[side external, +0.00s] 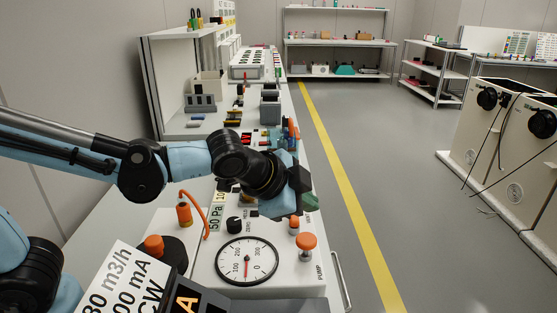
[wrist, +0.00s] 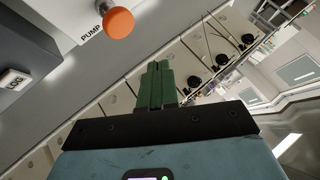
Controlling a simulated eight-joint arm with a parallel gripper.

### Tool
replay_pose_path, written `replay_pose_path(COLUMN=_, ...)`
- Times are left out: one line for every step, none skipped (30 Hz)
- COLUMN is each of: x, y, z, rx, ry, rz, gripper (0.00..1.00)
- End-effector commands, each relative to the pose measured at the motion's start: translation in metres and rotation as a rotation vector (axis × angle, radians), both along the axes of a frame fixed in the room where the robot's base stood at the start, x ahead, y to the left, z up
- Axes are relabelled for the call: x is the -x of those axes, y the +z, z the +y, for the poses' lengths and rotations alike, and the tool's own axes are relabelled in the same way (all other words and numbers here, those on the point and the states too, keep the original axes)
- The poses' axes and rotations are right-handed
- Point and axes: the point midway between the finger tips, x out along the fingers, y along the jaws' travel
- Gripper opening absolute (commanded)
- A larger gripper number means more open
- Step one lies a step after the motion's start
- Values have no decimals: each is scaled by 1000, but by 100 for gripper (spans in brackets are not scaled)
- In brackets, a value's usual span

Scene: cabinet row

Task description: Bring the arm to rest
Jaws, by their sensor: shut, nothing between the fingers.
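My gripper (side external: 308,203) is at the end of the blue and black arm, above the front part of the cabinet row, near the pump panel. In the wrist view its green fingers (wrist: 156,84) are together with nothing between them. In the side view the gripper hides part of the panel behind it. The orange PUMP knob (side external: 306,241) is just below the gripper in the side view. In the wrist view the knob (wrist: 118,22) is at the upper left, apart from the fingers.
A round gauge (side external: 246,262) and a black zero knob (side external: 234,225) sit on the panel. An orange fitting with a hose (side external: 184,212) is at left. Small parts and grey bins (side external: 270,105) stand farther along the counter.

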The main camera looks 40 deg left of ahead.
Motion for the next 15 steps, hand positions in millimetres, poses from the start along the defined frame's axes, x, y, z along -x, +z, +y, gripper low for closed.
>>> replay_pose_path(x=0, y=0, z=0, rx=0, ry=0, rz=0, gripper=0)
replay_pose_path(x=0, y=0, z=0, rx=0, ry=0, rz=0, gripper=0)
replay_pose_path(x=0, y=0, z=0, rx=0, ry=0, rz=0, gripper=0)
replay_pose_path(x=0, y=0, z=0, rx=0, ry=0, rz=0, gripper=0)
replay_pose_path(x=0, y=0, z=0, rx=0, ry=0, rz=0, gripper=0)
replay_pose_path(x=0, y=0, z=1, rx=2, ry=3, rz=1, gripper=0)
replay_pose_path(x=1, y=0, z=2, rx=5, ry=8, rz=3, gripper=0)
replay_pose_path(x=2, y=0, z=5, rx=11, ry=19, rz=6, gripper=0)
replay_pose_path(x=4, y=0, z=11, rx=24, ry=41, rz=14, gripper=0)
replay_pose_path(x=7, y=0, z=17, rx=38, ry=64, rz=23, gripper=0)
replay_pose_path(x=10, y=-1, z=25, rx=56, ry=95, rz=33, gripper=0)
replay_pose_path(x=15, y=-1, z=37, rx=84, ry=143, rz=49, gripper=0)
replay_pose_path(x=20, y=-2, z=46, rx=112, ry=183, rz=62, gripper=0)
replay_pose_path(x=26, y=-3, z=56, rx=140, ry=229, rz=76, gripper=0)
replay_pose_path(x=34, y=-4, z=70, rx=180, ry=292, rz=95, gripper=0)
